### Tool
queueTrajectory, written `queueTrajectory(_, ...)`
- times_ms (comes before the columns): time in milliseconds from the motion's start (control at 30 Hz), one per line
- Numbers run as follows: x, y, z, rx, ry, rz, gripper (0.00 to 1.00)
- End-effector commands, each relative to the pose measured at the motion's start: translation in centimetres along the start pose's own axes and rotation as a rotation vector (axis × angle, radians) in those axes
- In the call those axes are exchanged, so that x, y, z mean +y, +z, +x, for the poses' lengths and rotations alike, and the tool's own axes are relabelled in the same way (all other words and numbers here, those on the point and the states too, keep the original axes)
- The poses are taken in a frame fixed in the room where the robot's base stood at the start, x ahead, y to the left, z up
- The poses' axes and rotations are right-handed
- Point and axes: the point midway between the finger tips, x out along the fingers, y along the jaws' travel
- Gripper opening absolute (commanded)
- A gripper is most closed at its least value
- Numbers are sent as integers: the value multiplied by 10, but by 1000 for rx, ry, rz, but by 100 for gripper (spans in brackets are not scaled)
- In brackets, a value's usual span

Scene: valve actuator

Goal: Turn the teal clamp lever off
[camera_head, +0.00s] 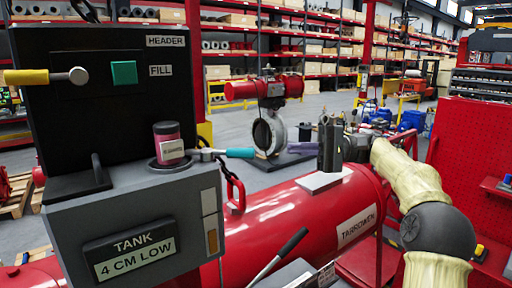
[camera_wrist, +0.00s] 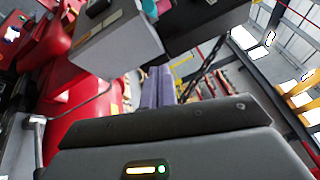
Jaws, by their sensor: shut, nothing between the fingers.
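The teal clamp lever (camera_head: 238,153) sticks out to the right from a metal clamp beside a pink jar (camera_head: 168,143) on the grey cabinet's top. The lever lies roughly level. My gripper (camera_head: 292,148) has purple fingers and is shut and empty. In the head view its tips point left, a short way right of the lever's teal end, with a visible gap. The purple fingers also show in the wrist view (camera_wrist: 158,86), side by side. Small teal patches show there, but I cannot tell which is the lever.
The grey cabinet (camera_head: 130,210) carries a black panel with a teal square (camera_head: 124,73) and a yellow-handled lever (camera_head: 45,76). A red tank (camera_head: 300,215) lies below my arm. A red pegboard (camera_head: 472,150) is at right.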

Motion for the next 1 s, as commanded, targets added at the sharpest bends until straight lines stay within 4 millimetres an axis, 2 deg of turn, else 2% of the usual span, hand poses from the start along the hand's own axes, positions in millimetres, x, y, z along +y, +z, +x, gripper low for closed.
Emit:
queueTrajectory(267,0,0,1,0,2,1,0)
queueTrajectory(467,-1,0,14,-2,4,2,0)
queueTrajectory(567,-1,1,26,-1,4,4,0)
queueTrajectory(1000,-2,1,104,-2,4,4,0)
